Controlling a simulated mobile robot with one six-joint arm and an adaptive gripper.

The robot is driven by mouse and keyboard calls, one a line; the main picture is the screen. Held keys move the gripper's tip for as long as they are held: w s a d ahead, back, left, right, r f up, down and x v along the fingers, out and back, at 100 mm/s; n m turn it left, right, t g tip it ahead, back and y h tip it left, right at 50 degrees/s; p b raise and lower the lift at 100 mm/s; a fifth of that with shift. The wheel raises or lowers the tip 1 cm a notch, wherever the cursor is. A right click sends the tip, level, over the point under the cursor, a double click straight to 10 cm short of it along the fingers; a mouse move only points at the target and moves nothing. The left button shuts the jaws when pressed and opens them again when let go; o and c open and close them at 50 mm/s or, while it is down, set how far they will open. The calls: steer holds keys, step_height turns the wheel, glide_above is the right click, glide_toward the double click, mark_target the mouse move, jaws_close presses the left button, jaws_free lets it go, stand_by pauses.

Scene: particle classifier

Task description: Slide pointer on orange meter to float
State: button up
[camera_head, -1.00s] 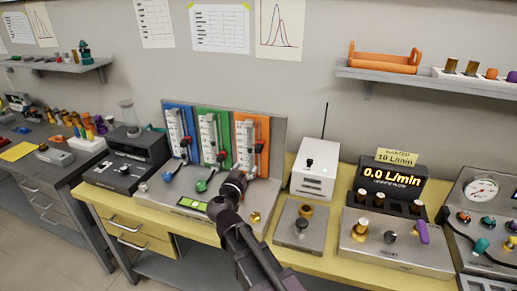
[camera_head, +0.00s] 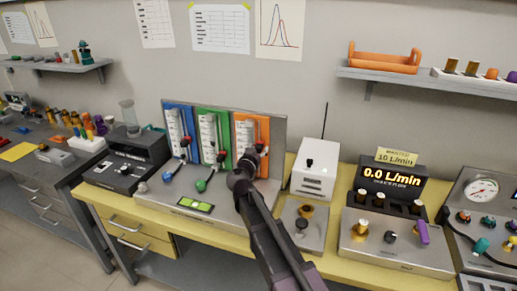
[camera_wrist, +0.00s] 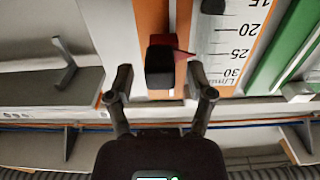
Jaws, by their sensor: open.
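The orange meter (camera_head: 264,124) stands at the right end of the upright panel in the head view, with a white scale strip. In the wrist view its orange face (camera_wrist: 150,18) and scale (camera_wrist: 228,40) show up close. The dark pointer slider (camera_wrist: 160,66) has a red tip near the 25 mark. A dark rounded piece (camera_wrist: 213,5), possibly the float, shows near the 15 mark, cut by the top edge. My gripper (camera_wrist: 160,76) is open, one finger on each side of the slider, with gaps visible. In the head view my gripper (camera_head: 252,158) covers the meter's lower part.
The green meter (camera_head: 214,132) and blue meter (camera_head: 180,128) stand left of the orange one. A white box (camera_head: 315,168) with an antenna stands to the right. A display (camera_head: 392,180) reads 0.0 L/min, under a sign reading 10 L/min.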

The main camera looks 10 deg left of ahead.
steer(key=shift+w, duration=0.35)
jaws_close()
step_height(320, 180, down, 3)
steer(key=b, duration=0.3)
steer(key=shift+f, duration=0.2)
stand_by(0.3)
jaws_free()
